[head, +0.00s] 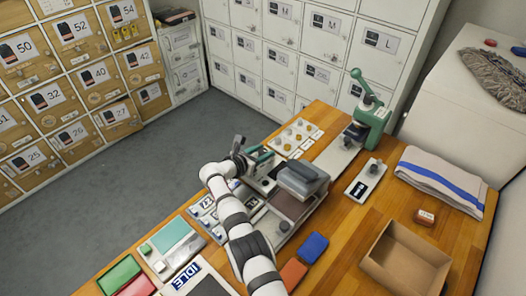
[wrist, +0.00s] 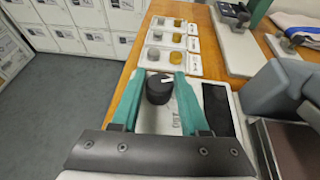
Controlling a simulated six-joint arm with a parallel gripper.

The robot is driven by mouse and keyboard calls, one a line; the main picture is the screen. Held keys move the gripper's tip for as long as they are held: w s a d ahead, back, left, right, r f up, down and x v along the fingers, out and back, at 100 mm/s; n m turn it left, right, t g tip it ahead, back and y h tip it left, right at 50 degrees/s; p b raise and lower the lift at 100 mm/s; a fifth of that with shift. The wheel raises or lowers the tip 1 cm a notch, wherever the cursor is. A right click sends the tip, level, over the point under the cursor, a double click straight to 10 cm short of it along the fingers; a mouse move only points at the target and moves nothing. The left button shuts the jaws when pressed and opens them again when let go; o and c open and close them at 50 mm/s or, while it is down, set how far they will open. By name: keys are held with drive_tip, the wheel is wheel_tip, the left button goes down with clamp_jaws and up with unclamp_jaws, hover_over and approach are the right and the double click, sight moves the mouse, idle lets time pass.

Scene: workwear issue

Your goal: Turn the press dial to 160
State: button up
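The press dial is a round black knob (wrist: 159,90) with a white pointer mark on its top, seen in the wrist view. The mark points up and to the right; I cannot read any number at it. My gripper (wrist: 160,76) has two teal fingers, open, one on each side of the knob. A narrow gap seems to show between knob and fingers. In the head view my gripper (head: 250,157) is at the far left end of the grey heat press (head: 304,180), and the dial is mostly hidden there.
A tray of small round samples (head: 296,137) lies just beyond the gripper. A green hand press (head: 368,118) stands at the back right. A folded towel (head: 440,178) and an open cardboard box (head: 405,262) are on the right. Lettered signs and coloured pads lie at front left.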

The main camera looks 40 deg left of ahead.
drive_tip(key=o, duration=0.3)
drive_tip(key=v, duration=1.5)
drive_tip(key=shift+s, duration=0.35)
drive_tip(key=shift+r, duration=0.1)
